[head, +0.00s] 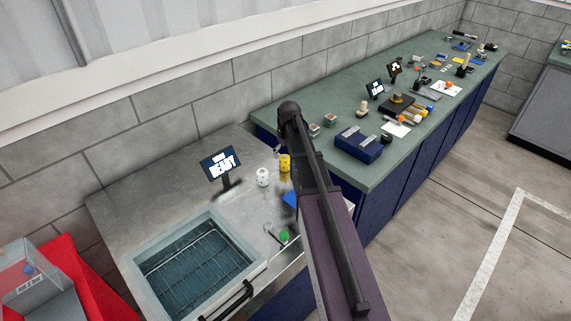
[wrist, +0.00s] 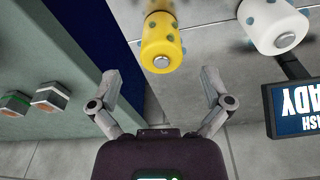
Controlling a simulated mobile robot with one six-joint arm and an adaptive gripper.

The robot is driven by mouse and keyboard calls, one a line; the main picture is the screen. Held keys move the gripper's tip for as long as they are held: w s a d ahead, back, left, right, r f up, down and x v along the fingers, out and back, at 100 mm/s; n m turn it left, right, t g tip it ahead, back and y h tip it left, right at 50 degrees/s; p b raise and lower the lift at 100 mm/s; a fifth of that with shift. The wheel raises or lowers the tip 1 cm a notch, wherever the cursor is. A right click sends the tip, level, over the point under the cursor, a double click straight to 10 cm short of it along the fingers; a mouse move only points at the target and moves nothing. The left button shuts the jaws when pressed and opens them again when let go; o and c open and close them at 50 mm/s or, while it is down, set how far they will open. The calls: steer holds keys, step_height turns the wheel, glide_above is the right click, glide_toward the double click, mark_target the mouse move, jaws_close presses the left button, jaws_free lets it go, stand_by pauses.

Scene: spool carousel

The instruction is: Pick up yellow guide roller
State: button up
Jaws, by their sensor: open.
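The yellow guide roller (wrist: 160,43) is a short cylinder with blue-grey dots and a metal pin at its end. In the wrist view it lies at the top centre, just beyond the fingertips and between their lines. My gripper (wrist: 161,75) is open and empty, its fingers spread to either side, apart from the roller. In the head view the yellow roller (head: 285,162) stands on the steel bench beside my arm. My gripper is mostly hidden behind the arm there.
A white dotted roller (wrist: 273,27) is beside the yellow one, with a small display screen (head: 221,163) near it. A basin with a wire rack (head: 190,263) is at the front left. The green bench (head: 300,103) carries a blue box (head: 358,144) and many small items.

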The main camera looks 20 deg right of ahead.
mark_target(285, 157)
steer(key=shift+f, duration=0.2)
steer(key=shift+w+a+f+b, duration=0.1)
steer(key=shift+w+f+b, duration=0.05)
steer(key=shift+f+b, duration=1.15)
steer(key=shift+w+f+b, duration=0.15)
steer(key=shift+f+b, duration=1)
steer(key=shift+b, duration=0.15)
steer(key=c, duration=1.4)
steer(key=shift+o, duration=0.2)
steer(key=shift+r, duration=0.2)
step_height(285, 157, up, 4)
steer(key=p, duration=0.4)
steer(key=shift+f, duration=0.15)
steer(key=s, duration=0.5)
steer(key=s+d, duration=0.1)
steer(key=s, duration=0.4)
steer(key=s+d+r+p, duration=0.1)
steer(key=s, duration=0.5)
